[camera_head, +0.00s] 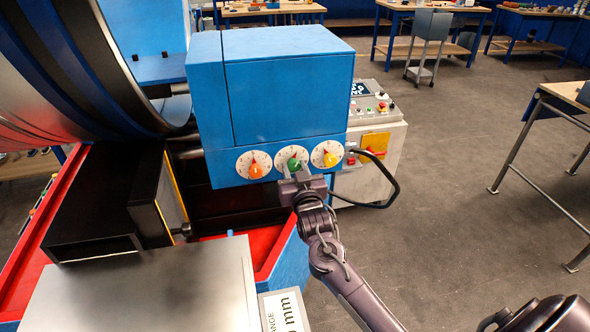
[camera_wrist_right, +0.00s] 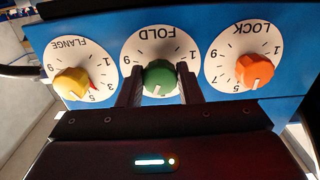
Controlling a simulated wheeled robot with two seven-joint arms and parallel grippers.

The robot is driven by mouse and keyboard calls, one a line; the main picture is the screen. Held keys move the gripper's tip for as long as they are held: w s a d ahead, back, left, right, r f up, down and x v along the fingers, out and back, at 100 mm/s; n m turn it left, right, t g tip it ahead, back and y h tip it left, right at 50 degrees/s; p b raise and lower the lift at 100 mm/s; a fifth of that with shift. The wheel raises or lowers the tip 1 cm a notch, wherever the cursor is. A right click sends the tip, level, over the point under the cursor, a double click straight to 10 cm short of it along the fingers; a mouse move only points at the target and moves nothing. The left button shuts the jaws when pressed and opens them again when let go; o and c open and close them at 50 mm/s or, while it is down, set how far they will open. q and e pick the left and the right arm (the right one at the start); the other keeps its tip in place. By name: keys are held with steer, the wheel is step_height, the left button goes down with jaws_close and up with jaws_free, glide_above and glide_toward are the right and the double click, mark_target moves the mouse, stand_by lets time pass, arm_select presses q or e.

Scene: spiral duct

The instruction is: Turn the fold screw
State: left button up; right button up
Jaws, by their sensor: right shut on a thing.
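The fold screw is a green knob on a white numbered dial marked FOLD, in the middle of three dials on the blue machine box. In the right wrist view the green knob (camera_wrist_right: 160,78) sits between the two dark fingers of my right gripper (camera_wrist_right: 160,88), which is shut on it. The knob's white pointer mark faces down in that view. In the head view the green knob (camera_head: 294,164) shows just above my right gripper (camera_head: 300,178), which partly covers the dial's lower part. My left gripper is not in view.
The orange LOCK knob (camera_head: 255,170) and yellow FLANGE knob (camera_head: 330,159) sit close on either side. A control cabinet (camera_head: 375,150) with a black cable stands behind at right. A grey metal plate (camera_head: 150,295) lies at front left. Open floor lies to the right.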

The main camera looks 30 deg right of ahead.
steer(key=n+p, duration=0.1)
steer(key=n, duration=0.2)
steer(key=shift+r+p, duration=0.1)
steer(key=shift+p, duration=0.25)
steer(key=n+p, duration=0.2)
steer(key=n, duration=0.2)
steer(key=shift+n, duration=0.4)
steer(key=n+p, duration=0.1)
steer(key=n, duration=0.3)
steer(key=shift+p, duration=0.4)
steer(key=shift+n+p, duration=0.7)
steer(key=shift+n, duration=1.3)
steer(key=o, duration=1)
steer(key=shift+s, duration=0.1)
